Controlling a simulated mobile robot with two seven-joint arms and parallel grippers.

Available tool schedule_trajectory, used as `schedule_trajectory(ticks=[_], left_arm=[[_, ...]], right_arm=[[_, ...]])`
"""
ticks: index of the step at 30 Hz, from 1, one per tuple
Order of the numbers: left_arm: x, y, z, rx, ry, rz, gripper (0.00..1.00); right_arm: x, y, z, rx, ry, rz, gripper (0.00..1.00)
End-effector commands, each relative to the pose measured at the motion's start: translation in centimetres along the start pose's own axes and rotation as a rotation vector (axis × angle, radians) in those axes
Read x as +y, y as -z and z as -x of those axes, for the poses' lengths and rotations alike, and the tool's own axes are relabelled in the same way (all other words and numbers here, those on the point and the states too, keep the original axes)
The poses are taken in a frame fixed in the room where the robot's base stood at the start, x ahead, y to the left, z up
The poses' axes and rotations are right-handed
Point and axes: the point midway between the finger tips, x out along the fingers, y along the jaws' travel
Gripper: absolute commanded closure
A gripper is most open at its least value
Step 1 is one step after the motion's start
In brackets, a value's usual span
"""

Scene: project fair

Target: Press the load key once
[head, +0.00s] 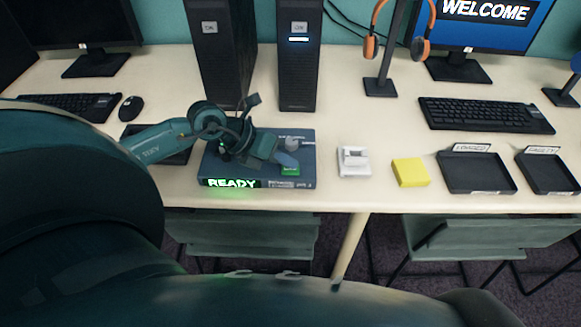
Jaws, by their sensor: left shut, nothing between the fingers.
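A dark blue-grey device box (307,160) sits near the table's front edge in the head view, with a lit green display on its front reading READY (232,183). A green key (290,171) with a small unreadable label is on its top, at the front right. My left gripper (285,158) is over the box, shut and empty, its tips just behind the green key. I cannot tell whether the tips touch the box. My arm and gripper hide much of the box's top. My right gripper is not in view.
A white device (354,162), a yellow block (410,172) and two dark labelled trays (478,187) stand to the right. Two black towers (299,75) stand behind the box. Keyboards (485,115) and a headphone stand (380,87) are farther back.

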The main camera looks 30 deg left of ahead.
Motion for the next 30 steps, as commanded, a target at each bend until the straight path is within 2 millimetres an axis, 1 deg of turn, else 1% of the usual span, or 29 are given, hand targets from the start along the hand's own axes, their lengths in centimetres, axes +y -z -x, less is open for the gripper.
schedule_trajectory(ticks=[22,30], left_arm=[[0.3,0.3,-0.4,0.001,0.000,0.001,1.00],[-0.3,-0.3,0.4,0.001,0.000,0.000,1.00]], right_arm=[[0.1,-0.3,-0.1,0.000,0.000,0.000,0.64],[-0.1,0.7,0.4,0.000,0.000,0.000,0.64]])
